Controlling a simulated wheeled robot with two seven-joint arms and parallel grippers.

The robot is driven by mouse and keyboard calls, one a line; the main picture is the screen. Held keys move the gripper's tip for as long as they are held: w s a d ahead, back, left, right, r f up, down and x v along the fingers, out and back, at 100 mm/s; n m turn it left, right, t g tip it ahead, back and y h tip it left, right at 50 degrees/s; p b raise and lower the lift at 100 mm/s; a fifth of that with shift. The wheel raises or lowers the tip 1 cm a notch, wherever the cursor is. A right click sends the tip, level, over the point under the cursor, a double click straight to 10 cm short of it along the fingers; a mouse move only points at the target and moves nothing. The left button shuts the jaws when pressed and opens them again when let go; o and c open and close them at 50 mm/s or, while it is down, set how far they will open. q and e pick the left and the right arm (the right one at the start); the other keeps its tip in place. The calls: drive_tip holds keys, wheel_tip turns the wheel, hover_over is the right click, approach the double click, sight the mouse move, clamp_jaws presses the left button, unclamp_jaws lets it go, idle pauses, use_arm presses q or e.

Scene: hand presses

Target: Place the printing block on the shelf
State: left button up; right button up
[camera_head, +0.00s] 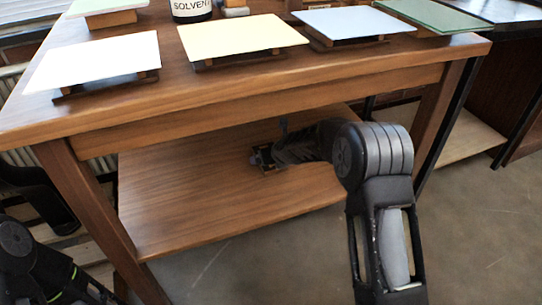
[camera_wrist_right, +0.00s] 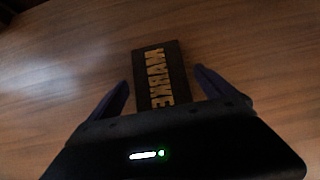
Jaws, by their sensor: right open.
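The printing block (camera_wrist_right: 160,75) is a dark flat slab with raised tan letters in mirror writing. In the right wrist view it lies on the wooden shelf (camera_wrist_right: 60,75). My right gripper (camera_wrist_right: 162,82) is open, with one finger on each side of the block and gaps between. In the head view my right arm reaches under the table to the lower shelf (camera_head: 190,205), with the right gripper (camera_head: 263,157) above its boards. The block cannot be clearly made out there. My left arm shows at the lower left, but its gripper is out of view.
The wooden table (camera_head: 330,75) stands over the shelf, its top and legs close around my right arm. On top are a white plate (camera_head: 98,62), a yellow plate (camera_head: 240,36), a blue plate (camera_head: 352,22), a green plate (camera_head: 430,15) and a solvent bottle (camera_head: 190,10). The shelf's left side is clear.

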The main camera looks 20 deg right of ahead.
drive_tip(key=shift+s+r, duration=0.2)
drive_tip(key=shift+r, duration=0.2)
drive_tip(key=p+v, duration=0.4)
drive_tip(key=v, duration=0.7)
drive_tip(key=shift+s, duration=0.15)
